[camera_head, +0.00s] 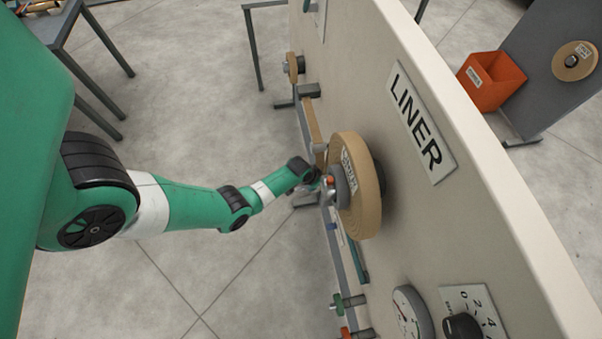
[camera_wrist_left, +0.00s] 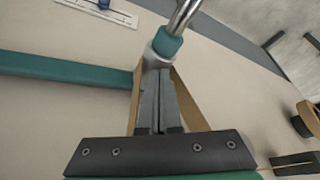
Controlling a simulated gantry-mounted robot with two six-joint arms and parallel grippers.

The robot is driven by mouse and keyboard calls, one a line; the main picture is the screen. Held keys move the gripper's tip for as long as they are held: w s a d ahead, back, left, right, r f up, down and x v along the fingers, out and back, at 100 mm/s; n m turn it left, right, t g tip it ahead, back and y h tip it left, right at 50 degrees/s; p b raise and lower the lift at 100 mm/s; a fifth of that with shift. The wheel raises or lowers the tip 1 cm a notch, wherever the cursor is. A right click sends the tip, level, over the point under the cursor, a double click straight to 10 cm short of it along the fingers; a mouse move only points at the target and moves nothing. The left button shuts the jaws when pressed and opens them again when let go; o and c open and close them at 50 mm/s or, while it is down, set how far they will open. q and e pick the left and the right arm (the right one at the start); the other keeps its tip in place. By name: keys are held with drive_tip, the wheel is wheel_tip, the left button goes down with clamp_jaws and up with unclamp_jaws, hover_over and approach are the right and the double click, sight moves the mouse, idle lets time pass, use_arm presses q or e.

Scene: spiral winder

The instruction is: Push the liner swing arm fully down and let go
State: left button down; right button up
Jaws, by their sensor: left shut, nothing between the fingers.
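My left gripper (camera_head: 322,186) is shut and empty beside the liner roll on the LINER panel. In the left wrist view its two fingers (camera_wrist_left: 158,72) lie together, their tips at the grey end below a teal collar (camera_wrist_left: 167,42) on a shiny metal rod (camera_wrist_left: 184,16). I cannot tell whether they touch it. A teal bar (camera_wrist_left: 65,82), seemingly the liner swing arm, runs in from the left and passes out of sight behind the fingers. A teal strip also shows below the roll in the head view (camera_head: 359,262). My right gripper is not in view.
The tan liner roll (camera_head: 368,200) sticks out from the cream panel (camera_head: 440,235). A gauge (camera_head: 411,313) and a black knob (camera_head: 462,327) are lower on the panel. An orange bin (camera_head: 492,82) stands beyond it.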

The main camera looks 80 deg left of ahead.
use_arm(q)
drive_tip(key=shift+f+b, duration=1.6)
drive_tip(key=shift+f, duration=0.3)
drive_tip(key=shift+r, duration=0.15)
wheel_tip(320, 180, up, 15)
drive_tip(key=p, duration=1.4)
drive_tip(key=shift+p, duration=0.4)
